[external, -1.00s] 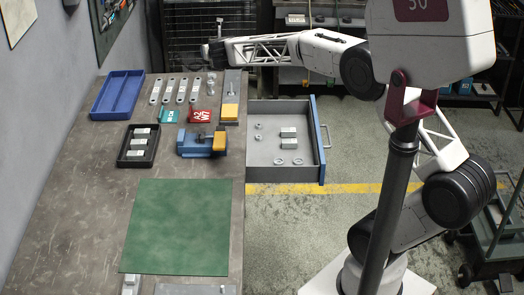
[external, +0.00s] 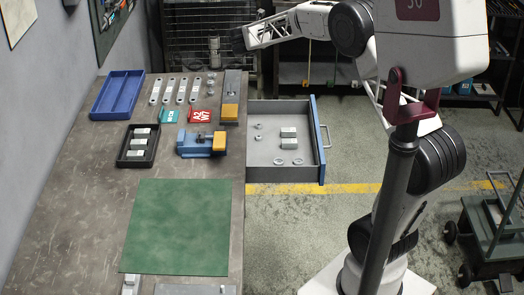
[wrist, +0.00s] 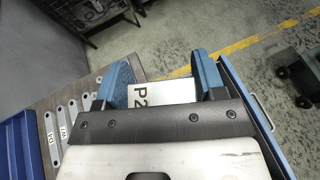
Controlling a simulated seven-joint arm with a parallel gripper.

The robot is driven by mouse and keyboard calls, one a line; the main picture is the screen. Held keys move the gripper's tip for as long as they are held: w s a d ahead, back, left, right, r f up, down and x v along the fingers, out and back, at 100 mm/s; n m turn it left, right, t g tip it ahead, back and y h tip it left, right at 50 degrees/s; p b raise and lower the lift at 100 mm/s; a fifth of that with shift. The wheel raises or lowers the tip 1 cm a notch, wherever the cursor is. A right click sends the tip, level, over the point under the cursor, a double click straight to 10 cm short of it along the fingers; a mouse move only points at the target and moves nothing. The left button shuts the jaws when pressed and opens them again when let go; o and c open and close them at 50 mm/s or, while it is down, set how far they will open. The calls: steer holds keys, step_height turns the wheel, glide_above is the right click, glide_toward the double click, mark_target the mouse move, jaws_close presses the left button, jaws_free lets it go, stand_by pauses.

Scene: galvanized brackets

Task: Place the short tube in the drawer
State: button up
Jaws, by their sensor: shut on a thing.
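My gripper (wrist: 162,76) is shut on a pale metal piece marked "P2", which I take to be the short tube (wrist: 168,92). It sits between the two blue fingers in the wrist view. In the external view the dark end of my arm (external: 238,40) is up past the far end of the table; the held piece cannot be made out there. The drawer (external: 265,165) is pulled open at the table's right side. It holds two pale blocky pieces (external: 288,138) and several rings. Its blue front edge (wrist: 240,90) shows at the right in the wrist view.
On the table are a blue tray (external: 104,108), flat brackets (external: 180,90), a black tray (external: 122,158) with pale pieces, a blue vise (external: 195,148), and a green mat (external: 180,225). Right of the drawer is open floor; a cart (external: 490,225) stands there.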

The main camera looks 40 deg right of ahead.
steer(key=s+d+m+g+h, duration=0.2)
steer(key=s+d+m+g, duration=0.25)
steer(key=d, duration=0.45)
steer(key=g, duration=0.1)
glide_above(290, 123)
step_height(290, 123, down, 30)
steer(key=shift+m, duration=0.35)
steer(key=shift+f+y, duration=0.25)
steer(key=shift+y, duration=0.05)
steer(key=shift+f, duration=3.25)
steer(key=shift+f, duration=0.35)
